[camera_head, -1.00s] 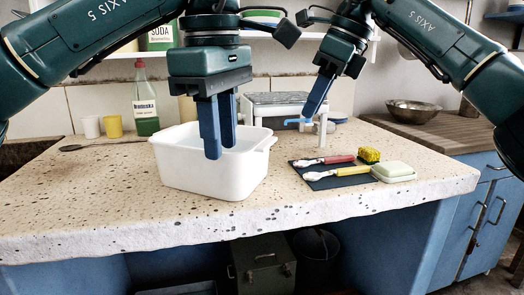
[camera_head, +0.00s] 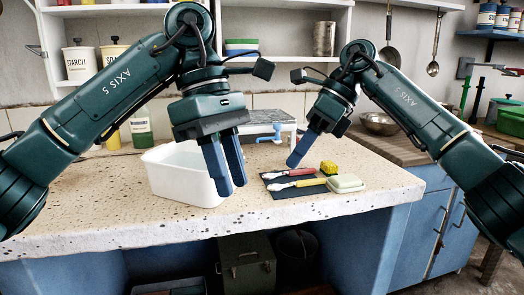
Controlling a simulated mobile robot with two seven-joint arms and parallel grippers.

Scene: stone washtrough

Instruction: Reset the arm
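My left gripper (camera_head: 232,186) hangs in front of the right side of the white basin (camera_head: 180,180). Its two blue fingers point down, stand apart and hold nothing. They cover part of the basin's right wall. My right gripper (camera_head: 293,163) points down and left, above the back left of the dark mat (camera_head: 295,190). Its fingers overlap in this view, so their gap is hidden. No object shows in it. Both arms are bent and reach over the speckled stone counter (camera_head: 100,215).
On the mat lie red-handled (camera_head: 290,173) and yellow-handled (camera_head: 297,184) utensils, near a yellow sponge (camera_head: 329,168) and a pale green soap dish (camera_head: 346,183). A blue-handled tap (camera_head: 270,134) stands behind. The counter's front left is clear.

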